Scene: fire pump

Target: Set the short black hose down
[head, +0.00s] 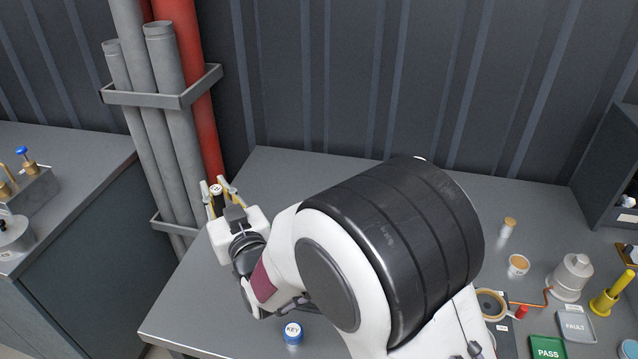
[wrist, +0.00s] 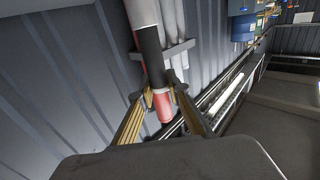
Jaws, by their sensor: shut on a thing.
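My gripper (head: 217,193) is at the left, in front of the grey and red pipes, above or beside the bench's left edge. It is shut on the short black hose (head: 218,205), which shows as a small dark piece with a pale, dotted end between the fingers. In the wrist view, a black length (wrist: 151,48) runs up from between the fingertips (wrist: 160,100), with a red part at the fingers. I cannot tell whether that red part belongs to the hose or to what is behind. The hose's lower part is hidden by my gripper in the head view.
Grey pipes (head: 175,95) and a red pipe (head: 205,120) stand in a bracket (head: 165,98) close by. The bench's left part (head: 200,300) is clear except for a blue KEY pot (head: 293,332). PASS (head: 547,348) and FAULT (head: 575,325) trays are at the right.

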